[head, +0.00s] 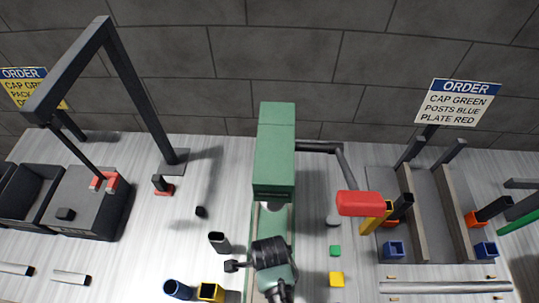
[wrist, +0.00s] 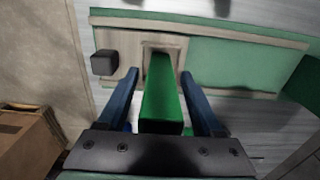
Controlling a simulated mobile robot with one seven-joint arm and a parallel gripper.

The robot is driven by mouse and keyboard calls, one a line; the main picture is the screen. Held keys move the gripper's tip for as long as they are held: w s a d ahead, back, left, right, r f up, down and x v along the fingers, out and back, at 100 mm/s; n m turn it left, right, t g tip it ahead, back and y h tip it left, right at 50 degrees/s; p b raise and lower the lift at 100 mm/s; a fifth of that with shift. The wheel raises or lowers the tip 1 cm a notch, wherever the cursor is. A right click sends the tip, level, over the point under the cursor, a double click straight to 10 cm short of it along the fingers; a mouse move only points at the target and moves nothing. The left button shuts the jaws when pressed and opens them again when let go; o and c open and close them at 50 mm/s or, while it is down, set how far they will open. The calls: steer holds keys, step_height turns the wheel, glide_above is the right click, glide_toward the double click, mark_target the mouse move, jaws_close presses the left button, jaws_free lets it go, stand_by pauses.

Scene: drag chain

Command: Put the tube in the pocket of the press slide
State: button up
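The green tube (wrist: 163,100) lies between the two blue fingers of my gripper (wrist: 162,78) in the wrist view, its near end close to the palm. I cannot tell whether the fingers touch it or stand slightly apart. Its far end overlaps the pale square frame of the pocket (wrist: 182,45) in the press slide (wrist: 121,45); how deep it sits there, if at all, is hidden. A black knob (wrist: 104,62) is left of the pocket. In the head view my dark gripper is low in front of the green press (head: 274,160), and the tube is hidden.
A brown box (wrist: 25,145) shows at the wrist view's lower left. In the head view, a red block on an arm (head: 360,203) is right of the press. Green (head: 335,250) and yellow (head: 337,279) pieces lie below it. Blue (head: 177,288) and yellow (head: 210,291) holders stand left.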

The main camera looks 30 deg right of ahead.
step_height(320, 180, up, 12)
steer(key=w+r+n+t+h, duration=0.2)
steer(key=w+r+n+t, duration=0.55)
steer(key=w+r, duration=0.85)
steer(key=w+a+r+n+t, duration=0.1)
steer(key=w+r+n+t, duration=0.15)
steer(key=r, duration=0.45)
steer(key=w+a+r+n+t, duration=0.15)
steer(key=w+r+t, duration=0.25)
steer(key=r, duration=0.4)
step_height(320, 180, up, 17)
steer(key=a+n+t, duration=0.3)
steer(key=n+t, duration=0.3)
steer(key=s+a+r+n+t+y, duration=0.1)
steer(key=s+a+r+n+t, duration=0.1)
steer(key=s+r, duration=0.3)
steer(key=s+a+r+n+t+y, duration=0.1)
steer(key=s+r+n+t, duration=0.4)
steer(key=r, duration=0.8)
steer(key=shift+s+a+r, duration=0.4)
steer(key=shift+s+a, duration=0.05)
steer(key=shift+s, duration=0.35)
